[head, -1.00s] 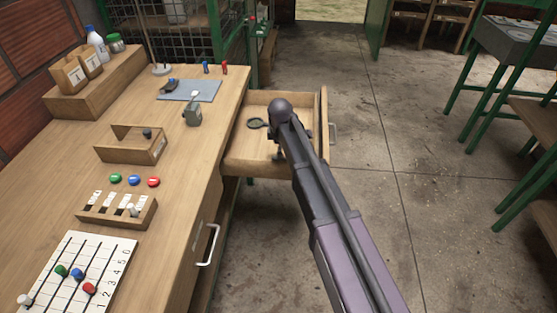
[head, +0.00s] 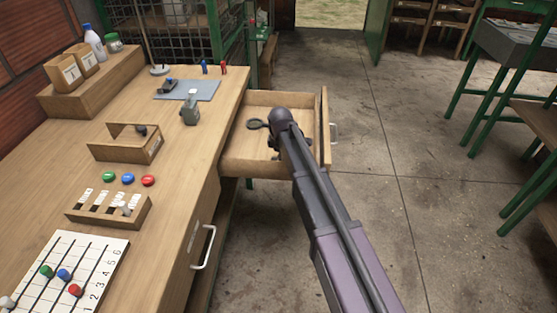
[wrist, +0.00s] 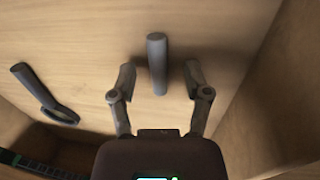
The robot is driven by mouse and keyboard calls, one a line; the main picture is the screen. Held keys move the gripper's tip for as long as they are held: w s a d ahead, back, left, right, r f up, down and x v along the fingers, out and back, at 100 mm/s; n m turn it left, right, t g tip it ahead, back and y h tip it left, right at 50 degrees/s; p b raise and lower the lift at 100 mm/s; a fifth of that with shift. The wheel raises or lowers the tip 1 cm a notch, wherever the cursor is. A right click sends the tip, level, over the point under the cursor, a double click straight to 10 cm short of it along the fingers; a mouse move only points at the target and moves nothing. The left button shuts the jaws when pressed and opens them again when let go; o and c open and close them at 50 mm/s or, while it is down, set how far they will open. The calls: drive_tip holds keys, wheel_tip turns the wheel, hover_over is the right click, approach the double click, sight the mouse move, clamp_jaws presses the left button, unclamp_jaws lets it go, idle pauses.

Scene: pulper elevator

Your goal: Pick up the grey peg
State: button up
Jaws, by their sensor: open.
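The grey peg (wrist: 157,63), a plain cylinder, shows in the wrist view inside the open wooden drawer (head: 250,165). My gripper (wrist: 160,78) is open, with one finger on each side of the peg's near part. Gaps show between the peg and both fingers, and nothing is held. In the head view my gripper (head: 276,146) is over the drawer, and my arm hides the peg there.
A dark round-ended tool with a handle (wrist: 42,93) lies left of the peg; it also shows in the head view (head: 257,124). Drawer walls (wrist: 265,95) stand close on the right. The workbench (head: 185,150) left of the drawer holds trays, coloured pieces and a numbered board (head: 85,262).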

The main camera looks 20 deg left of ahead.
drive_tip(key=c, duration=0.8)
drive_tip(key=shift+c, duration=0.2)
drive_tip(key=shift+r, duration=0.2)
wheel_tip(320, 180, up, 10)
drive_tip(key=p, duration=1)
drive_tip(key=shift+f, duration=0.2)
clamp_jaws()
